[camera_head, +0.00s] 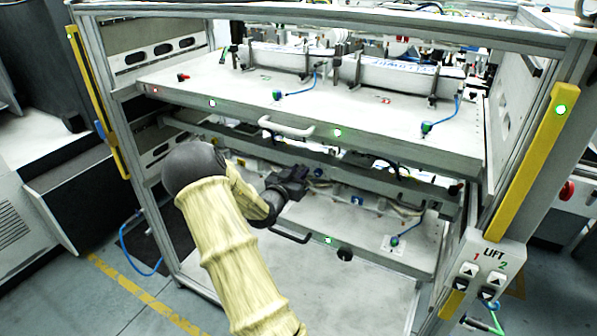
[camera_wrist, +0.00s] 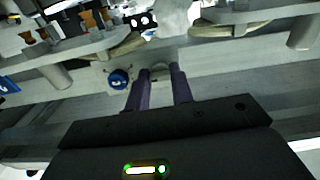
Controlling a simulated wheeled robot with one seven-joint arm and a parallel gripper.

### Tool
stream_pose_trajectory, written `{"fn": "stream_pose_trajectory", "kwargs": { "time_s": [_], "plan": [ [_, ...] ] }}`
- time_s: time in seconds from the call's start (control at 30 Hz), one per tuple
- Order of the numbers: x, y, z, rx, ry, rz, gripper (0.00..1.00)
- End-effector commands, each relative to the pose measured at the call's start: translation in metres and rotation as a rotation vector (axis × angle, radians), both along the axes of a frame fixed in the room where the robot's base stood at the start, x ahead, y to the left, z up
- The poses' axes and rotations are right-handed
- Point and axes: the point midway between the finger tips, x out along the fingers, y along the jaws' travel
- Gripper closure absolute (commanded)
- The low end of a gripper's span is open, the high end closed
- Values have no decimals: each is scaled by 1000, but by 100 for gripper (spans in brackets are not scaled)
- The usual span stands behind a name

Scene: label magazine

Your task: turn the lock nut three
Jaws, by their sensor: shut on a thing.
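My gripper (camera_head: 296,184) reaches into the lower level of the rack, above the lower drawer (camera_head: 330,225). In the wrist view its two dark fingers (camera_wrist: 161,72) are a little apart, closed on a small pale rounded piece at their tips, which appears to be the lock nut. Most of this nut is hidden by the fingers, and its number cannot be read. A blue round knob (camera_wrist: 118,79) with a pale mark sits just left of the fingers, apart from them. In the head view the gripper and arm hide the nut.
The upper drawer (camera_head: 300,110) with a white handle (camera_head: 286,127) overhangs my arm. Grey crossbars (camera_wrist: 240,60) and cylinders lie close around the fingers. A yellow-edged post (camera_head: 535,150) and a lift button panel (camera_head: 487,268) stand at the right.

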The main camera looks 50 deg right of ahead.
Motion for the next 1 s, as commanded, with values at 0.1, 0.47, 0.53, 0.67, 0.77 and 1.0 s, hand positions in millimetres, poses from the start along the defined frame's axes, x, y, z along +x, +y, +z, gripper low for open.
{"fn": "stream_pose_trajectory", "kwargs": {
  "time_s": [0.1,0.47,0.53,0.67,0.77,1.0],
  "plan": [
    [1,1,1,-31,109,2,100],
    [1,1,1,-126,437,3,100],
    [1,1,1,-146,501,3,100],
    [1,1,1,-180,620,3,100],
    [2,1,1,-207,711,4,100],
    [2,1,1,-272,930,3,100]
  ]
}}
